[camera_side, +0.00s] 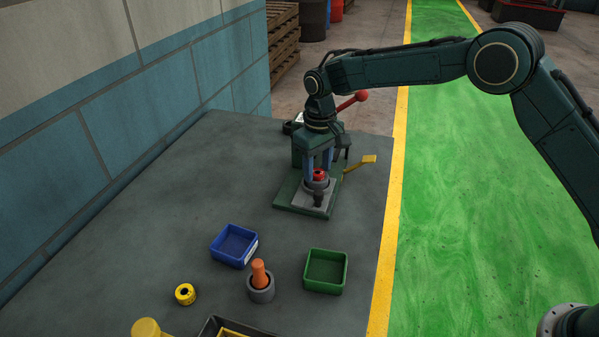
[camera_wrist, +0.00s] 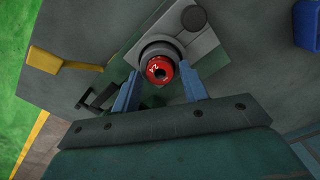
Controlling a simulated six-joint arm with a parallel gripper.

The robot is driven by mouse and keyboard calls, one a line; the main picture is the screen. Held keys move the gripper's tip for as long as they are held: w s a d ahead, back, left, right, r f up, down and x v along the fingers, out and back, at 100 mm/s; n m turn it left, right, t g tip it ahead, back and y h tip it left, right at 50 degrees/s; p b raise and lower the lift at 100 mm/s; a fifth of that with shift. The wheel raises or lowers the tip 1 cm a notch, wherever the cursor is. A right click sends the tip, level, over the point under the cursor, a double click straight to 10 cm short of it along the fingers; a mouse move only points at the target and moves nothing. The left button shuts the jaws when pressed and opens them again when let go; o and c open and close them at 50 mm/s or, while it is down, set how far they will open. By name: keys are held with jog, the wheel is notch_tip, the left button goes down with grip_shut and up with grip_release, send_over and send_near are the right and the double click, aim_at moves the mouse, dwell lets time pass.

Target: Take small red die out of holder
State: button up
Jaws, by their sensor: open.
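The small red die (camera_side: 319,174) sits in the grey round holder (camera_side: 317,184) on the green press base. In the wrist view the die (camera_wrist: 159,69) shows from above as a red ring with a dark centre hole and white marking, inside the grey holder (camera_wrist: 150,50). My gripper (camera_side: 319,168) points down in front of the press. Its two blue fingers are apart, one on each side of the die; the gripper (camera_wrist: 159,82) is empty in the wrist view. I cannot tell whether a finger touches the die or holder.
The press has a red-knobbed lever (camera_side: 360,96) and a yellow handle (camera_side: 362,163). In front stand a blue bin (camera_side: 218,257), a green bin (camera_side: 308,284), a grey cup (camera_side: 261,292) with an orange-handled tool, and a yellow ring (camera_side: 185,293). The table's left side is clear.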

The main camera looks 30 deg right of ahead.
jog(key=c, duration=0.8)
jog(key=shift+r, duration=0.15)
jog(key=shift+r, duration=2.85)
